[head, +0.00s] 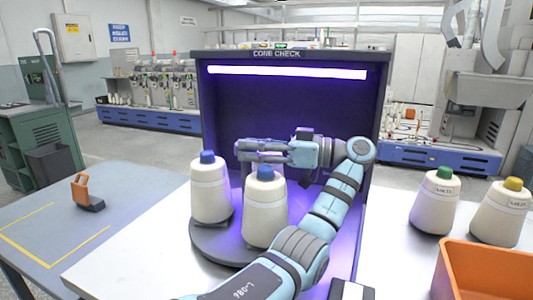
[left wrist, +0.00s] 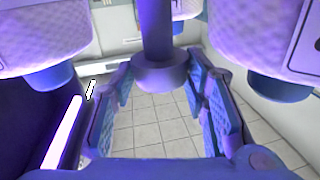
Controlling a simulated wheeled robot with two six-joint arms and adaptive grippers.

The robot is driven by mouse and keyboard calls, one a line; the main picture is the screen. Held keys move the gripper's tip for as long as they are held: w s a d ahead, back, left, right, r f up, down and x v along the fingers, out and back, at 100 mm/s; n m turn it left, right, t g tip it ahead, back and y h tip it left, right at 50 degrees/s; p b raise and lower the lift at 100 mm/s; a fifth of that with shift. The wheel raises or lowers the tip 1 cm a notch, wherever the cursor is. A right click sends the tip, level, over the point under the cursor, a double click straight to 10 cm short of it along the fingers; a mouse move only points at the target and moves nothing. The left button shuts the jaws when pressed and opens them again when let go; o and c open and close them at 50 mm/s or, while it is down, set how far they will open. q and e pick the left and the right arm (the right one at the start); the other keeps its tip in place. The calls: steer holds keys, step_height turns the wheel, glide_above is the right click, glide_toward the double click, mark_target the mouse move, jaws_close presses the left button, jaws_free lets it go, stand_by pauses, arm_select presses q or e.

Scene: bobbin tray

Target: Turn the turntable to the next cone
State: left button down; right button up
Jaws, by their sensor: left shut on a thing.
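The dark round turntable (head: 208,246) stands at the mouth of the "CONE CHECK" booth (head: 225,110). It bears two white cones with blue tops, a left one (head: 210,192) and a front one (head: 265,215). My left gripper (head: 243,150) is behind and above them, its fingers pointing left. In the left wrist view the picture is inverted: cones hang at the upper left (left wrist: 50,35) and upper right (left wrist: 268,40). Between the fingers is the capped upright post (left wrist: 158,40), on which the gripper is shut. The front cone and arm hide part of the turntable. My right gripper is out of view.
Two more cones, green-topped (head: 435,203) and yellow-topped (head: 500,212), stand on the right. An orange bin (head: 485,270) is at the lower right. An orange-and-black device (head: 86,193) stands on the left table. A light tube (head: 285,72) crosses the booth's top.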

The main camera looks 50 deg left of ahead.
arm_select(q)
steer(key=shift+f, duration=0.2)
stand_by(0.4)
steer(key=c, duration=1.2)
jaws_free()
steer(key=shift+s, duration=0.1)
steer(key=shift+s+a, duration=0.1)
steer(key=shift+a, duration=0.1)
steer(key=shift+d+r, duration=0.1)
steer(key=shift+r, duration=0.35)
step_height(320, 180, up, 9)
steer(key=shift+r, duration=0.1)
